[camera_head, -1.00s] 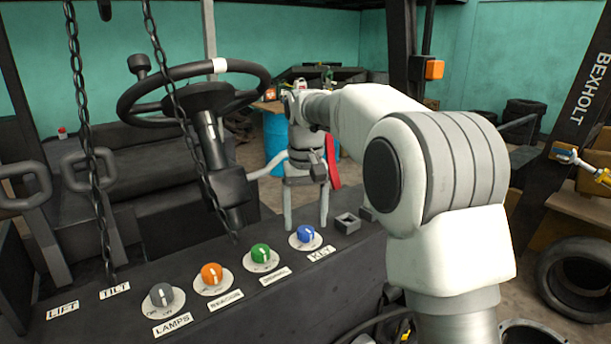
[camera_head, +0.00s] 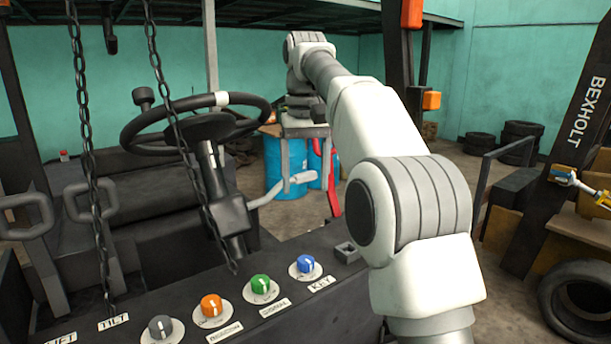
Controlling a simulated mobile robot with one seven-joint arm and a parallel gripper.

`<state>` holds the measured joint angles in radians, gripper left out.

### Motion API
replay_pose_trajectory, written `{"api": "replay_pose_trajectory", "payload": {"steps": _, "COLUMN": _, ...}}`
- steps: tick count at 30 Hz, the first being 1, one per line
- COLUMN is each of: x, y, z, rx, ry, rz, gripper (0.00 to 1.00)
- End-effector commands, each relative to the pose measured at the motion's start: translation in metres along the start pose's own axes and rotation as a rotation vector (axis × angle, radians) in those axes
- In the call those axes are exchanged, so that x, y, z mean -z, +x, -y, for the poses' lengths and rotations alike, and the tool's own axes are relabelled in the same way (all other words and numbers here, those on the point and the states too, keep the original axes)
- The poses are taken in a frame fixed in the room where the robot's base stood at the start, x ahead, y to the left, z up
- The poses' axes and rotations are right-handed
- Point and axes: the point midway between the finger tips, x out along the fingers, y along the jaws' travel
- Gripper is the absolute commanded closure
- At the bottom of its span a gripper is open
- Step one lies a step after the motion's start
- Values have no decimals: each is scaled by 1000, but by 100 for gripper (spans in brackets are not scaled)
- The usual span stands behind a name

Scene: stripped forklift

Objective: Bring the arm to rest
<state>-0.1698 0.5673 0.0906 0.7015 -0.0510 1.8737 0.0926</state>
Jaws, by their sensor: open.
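My arm rises from the lower right, bends at a large white and grey joint and reaches away over the control panel (camera_head: 330,285). My gripper (camera_head: 308,182) hangs from the far end of the arm, pointing down, with its two grey fingers apart. Behind the fingers are a blue barrel and a red object. The panel carries a grey knob (camera_head: 160,327), an orange knob (camera_head: 211,305), a green knob (camera_head: 261,284) and a blue knob (camera_head: 305,264). Nothing touches the knobs.
A steering wheel (camera_head: 197,121) on a column and two hanging chains (camera_head: 84,110) stand left of the arm. A dark post marked BEXHOLT (camera_head: 560,160) and a tyre (camera_head: 580,300) are at right. A small square socket (camera_head: 347,252) sits by the blue knob.

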Motion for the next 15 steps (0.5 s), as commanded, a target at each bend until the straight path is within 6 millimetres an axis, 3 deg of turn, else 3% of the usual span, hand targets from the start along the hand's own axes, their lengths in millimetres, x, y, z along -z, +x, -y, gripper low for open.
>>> {"api": "replay_pose_trajectory", "payload": {"steps": 15, "x": -4, "y": -4, "z": -2, "rx": -1, "ry": 1, "rz": -9, "gripper": 23}}
